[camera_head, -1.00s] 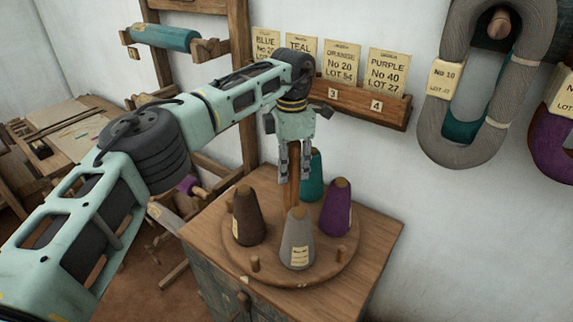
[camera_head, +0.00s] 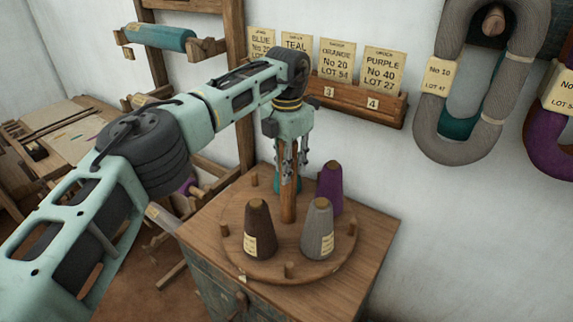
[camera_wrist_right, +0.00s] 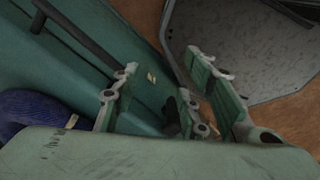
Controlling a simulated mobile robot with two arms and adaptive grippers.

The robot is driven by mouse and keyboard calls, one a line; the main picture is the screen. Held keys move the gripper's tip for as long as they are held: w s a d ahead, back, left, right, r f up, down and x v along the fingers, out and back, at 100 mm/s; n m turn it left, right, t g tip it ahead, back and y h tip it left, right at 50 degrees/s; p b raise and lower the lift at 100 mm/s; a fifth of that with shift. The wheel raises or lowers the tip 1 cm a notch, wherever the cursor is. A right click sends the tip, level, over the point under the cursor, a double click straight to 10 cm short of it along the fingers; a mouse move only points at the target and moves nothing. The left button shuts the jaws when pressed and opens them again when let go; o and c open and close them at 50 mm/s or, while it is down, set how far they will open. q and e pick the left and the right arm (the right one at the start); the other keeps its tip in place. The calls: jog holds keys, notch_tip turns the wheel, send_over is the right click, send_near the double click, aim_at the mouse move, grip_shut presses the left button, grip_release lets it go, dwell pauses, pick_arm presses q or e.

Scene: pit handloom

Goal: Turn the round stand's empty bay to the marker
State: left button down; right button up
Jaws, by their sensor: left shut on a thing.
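The round stand (camera_head: 262,268) sits on the wooden cabinet top. It carries a brown cone (camera_head: 259,230) at front left, a grey cone (camera_head: 317,232) at front right, a purple cone (camera_head: 330,190) at back right and a teal cone (camera_head: 277,185), mostly hidden behind my left gripper. The stand's left side is bare, with short pegs nearby. A small pale mark (camera_head: 241,278), perhaps the marker, shows at the stand's front left. My left gripper (camera_head: 289,174) is shut on the stand's central post (camera_head: 289,207). My right gripper (camera_wrist_right: 165,80) is open and empty in the right wrist view.
The cabinet (camera_head: 210,270) stands near the wall. A wooden card rack (camera_head: 350,96) with yarn labels hangs behind it. Large grey (camera_head: 430,130) and purple (camera_head: 548,145) hanks hang at right. A wooden frame with a teal roll (camera_head: 160,37) stands at left.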

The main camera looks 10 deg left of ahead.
pick_arm(q)
jog(key=shift+s+a+r+n+b, duration=0.1)
jog(key=shift+n+b, duration=0.35)
jog(key=shift+n, duration=1.85)
jog(key=shift+a+n+b, duration=0.1)
jog(key=shift+n+b, duration=0.3)
jog(key=shift+n, duration=1.9)
jog(key=shift+s+a+r+n+b, duration=0.1)
jog(key=shift+n+b, duration=0.35)
jog(key=shift+n, duration=1.85)
jog(key=shift+f+n, duration=0.1)
jog(key=shift+n, duration=0.3)
jog(key=c, duration=1.8)
grip_release()
jog(key=shift+c, duration=0.2)
jog(key=o, duration=0.3)
jog(key=shift+s, duration=0.15)
notch_tip(320, 180, up, 8)
jog(key=shift+f, duration=0.2)
